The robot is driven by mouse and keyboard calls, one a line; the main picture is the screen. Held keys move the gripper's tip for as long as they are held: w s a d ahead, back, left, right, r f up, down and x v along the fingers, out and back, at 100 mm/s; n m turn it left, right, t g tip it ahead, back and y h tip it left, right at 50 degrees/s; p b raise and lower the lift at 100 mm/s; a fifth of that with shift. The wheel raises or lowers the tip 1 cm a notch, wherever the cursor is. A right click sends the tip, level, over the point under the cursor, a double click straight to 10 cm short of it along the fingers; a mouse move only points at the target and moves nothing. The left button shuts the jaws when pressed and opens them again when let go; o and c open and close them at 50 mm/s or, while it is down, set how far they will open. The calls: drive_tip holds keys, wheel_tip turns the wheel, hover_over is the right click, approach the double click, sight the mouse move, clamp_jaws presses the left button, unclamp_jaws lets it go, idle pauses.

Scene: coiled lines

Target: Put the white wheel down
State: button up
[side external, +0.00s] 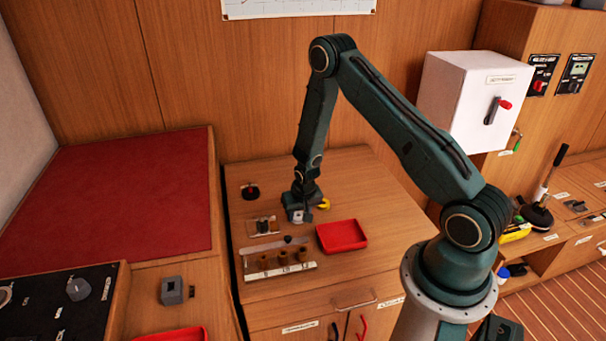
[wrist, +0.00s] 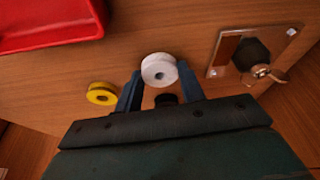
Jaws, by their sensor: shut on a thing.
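I cannot tell whether the wheel touches the counter. A yellow wheel (wrist: 102,93) lies on the counter beside my gripper; it also shows in the side external view (side external: 324,204).
A red tray (side external: 342,236) lies front right of my gripper. A dark round item (side external: 250,191) is at back left. The counter behind is clear.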

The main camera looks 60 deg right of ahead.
drive_tip(key=o, duration=1.1)
drive_tip(key=shift+f, duration=0.1)
drive_tip(key=shift+c, duration=0.2)
drive_tip(key=v, duration=1.2)
